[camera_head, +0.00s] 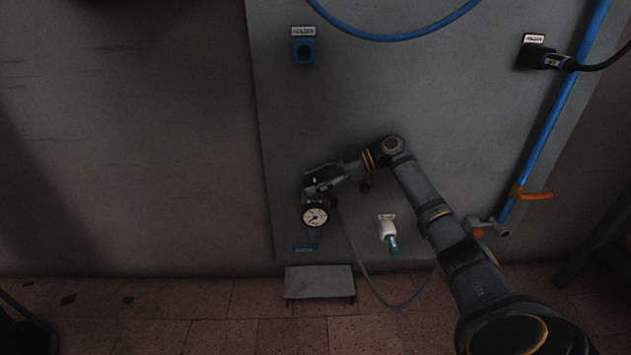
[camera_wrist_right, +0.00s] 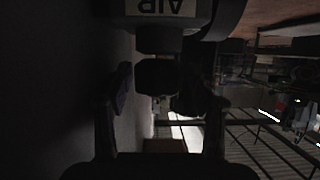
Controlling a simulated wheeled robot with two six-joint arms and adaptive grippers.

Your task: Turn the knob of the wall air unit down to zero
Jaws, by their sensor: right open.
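The wall air unit hangs low on the grey panel; its round white gauge (camera_head: 315,216) shows in the head view, with a small red mark on its dial. My right gripper (camera_head: 316,184) is at the top of the unit, just above the gauge, and hides that part. In the right wrist view the unit's body (camera_wrist_right: 165,22) is upside down with an "AIR" label. The dark knob (camera_wrist_right: 157,78) sits below it in that picture, between the open fingers of my right gripper (camera_wrist_right: 163,100). A gap shows at the left finger; contact at the right is too dark to tell. My left gripper is out of view.
A blue holder (camera_head: 303,48) and a black plug in a holder (camera_head: 540,57) are higher on the panel. A blue pipe with an orange lever (camera_head: 533,194) runs at right. A white-and-teal fitting (camera_head: 388,232) is right of the gauge. A low grey step (camera_head: 319,283) stands below.

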